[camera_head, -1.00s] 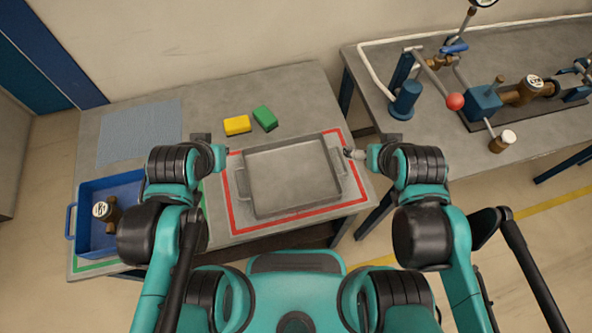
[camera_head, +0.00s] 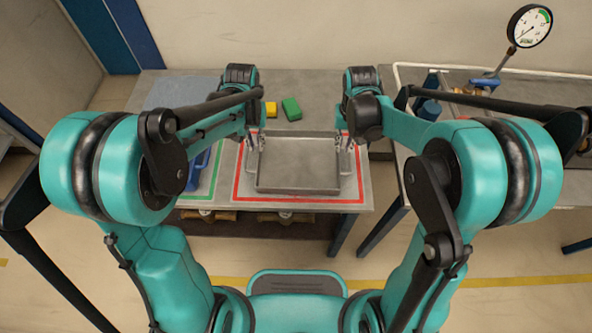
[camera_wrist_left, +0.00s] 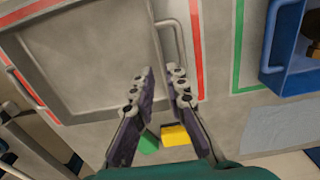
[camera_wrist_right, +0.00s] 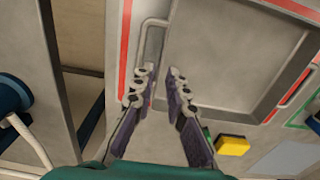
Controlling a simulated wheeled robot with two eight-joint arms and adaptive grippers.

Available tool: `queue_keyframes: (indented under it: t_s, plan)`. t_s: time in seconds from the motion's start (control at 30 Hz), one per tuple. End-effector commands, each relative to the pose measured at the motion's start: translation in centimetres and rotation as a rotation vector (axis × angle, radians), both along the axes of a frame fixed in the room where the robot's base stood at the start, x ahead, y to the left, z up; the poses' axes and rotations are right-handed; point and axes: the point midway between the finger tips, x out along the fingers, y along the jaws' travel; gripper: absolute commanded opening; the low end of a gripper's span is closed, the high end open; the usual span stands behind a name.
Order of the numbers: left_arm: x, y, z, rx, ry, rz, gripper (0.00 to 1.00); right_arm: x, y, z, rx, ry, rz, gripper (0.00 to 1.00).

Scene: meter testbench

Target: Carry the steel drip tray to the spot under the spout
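The steel drip tray (camera_head: 297,165) is a grey rectangular pan lying flat inside the red outline on the bench. It has a loop handle on each short side. My left gripper (camera_head: 256,142) points down by the tray's left handle; in the left wrist view its fingers (camera_wrist_left: 162,72) are apart and empty, near that handle (camera_wrist_left: 172,42). My right gripper (camera_head: 345,142) is by the right handle; in the right wrist view its fingers (camera_wrist_right: 163,74) are apart near that handle (camera_wrist_right: 150,45). I cannot tell whether either touches. The spout is not clearly visible.
Yellow (camera_head: 270,109) and green (camera_head: 291,108) blocks lie behind the tray. A blue bin (camera_wrist_left: 290,50) stands left of it, largely hidden by my arm in the head view. A second bench (camera_head: 400,170) with pipework and a gauge (camera_head: 529,26) is to the right, across a gap.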

Motion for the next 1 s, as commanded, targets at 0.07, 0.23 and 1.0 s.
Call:
queue_keyframes:
  t_s: [0.07, 0.23, 1.0]
  plan:
    - [0.3, -0.1, -0.5, 0.001, 0.011, 0.000, 0.14, 0.3, 0.1, -0.5, -0.001, 0.011, 0.000, 0.14]
    - [0.3, -0.1, -0.6, 0.001, 0.015, 0.000, 0.14, 0.3, 0.1, -0.6, -0.002, 0.015, -0.001, 0.14]
    - [0.3, -0.1, -7.8, 0.001, 0.013, 0.000, 0.14, 0.3, 0.1, -7.8, -0.002, 0.013, -0.001, 0.14]
